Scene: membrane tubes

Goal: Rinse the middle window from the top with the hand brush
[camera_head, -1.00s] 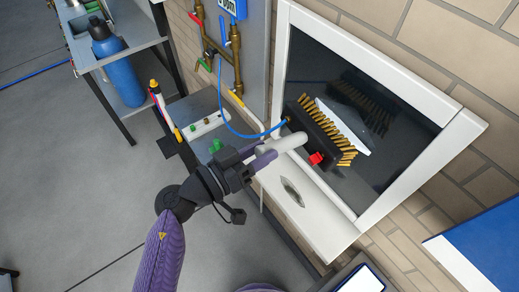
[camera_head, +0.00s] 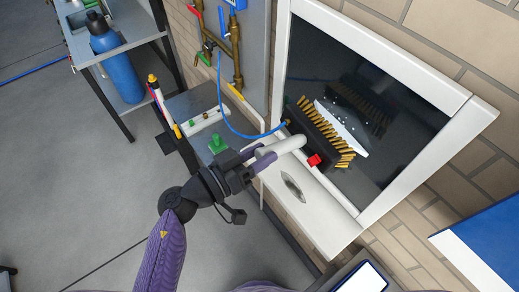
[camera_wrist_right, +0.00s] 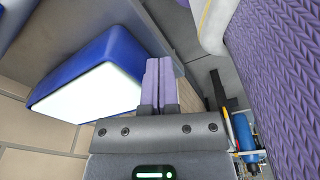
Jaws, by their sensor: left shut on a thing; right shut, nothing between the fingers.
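My left gripper (camera_head: 255,160) is shut on the white handle (camera_head: 281,148) of the hand brush. The brush's black head (camera_head: 308,132), with yellow bristles (camera_head: 327,131) and a red knob (camera_head: 314,160), is at the window's dark glass (camera_head: 407,143), near its lower left part. A dark reflection of the brush shows in the glass. A flat white patch (camera_head: 342,128) with small white specks lies beside the bristles; it may be water spray. Bristle contact is unclear. My right gripper (camera_wrist_right: 159,66) is shut and empty in the right wrist view, away from the window.
A thin blue hose (camera_head: 226,116) runs from the wall pipes (camera_head: 237,65) to the brush. The white window frame (camera_head: 418,178) has a sill with an oval recess. A blue and white box (camera_head: 490,245) is at right. A blue bottle (camera_head: 120,66) stands on a cart at upper left.

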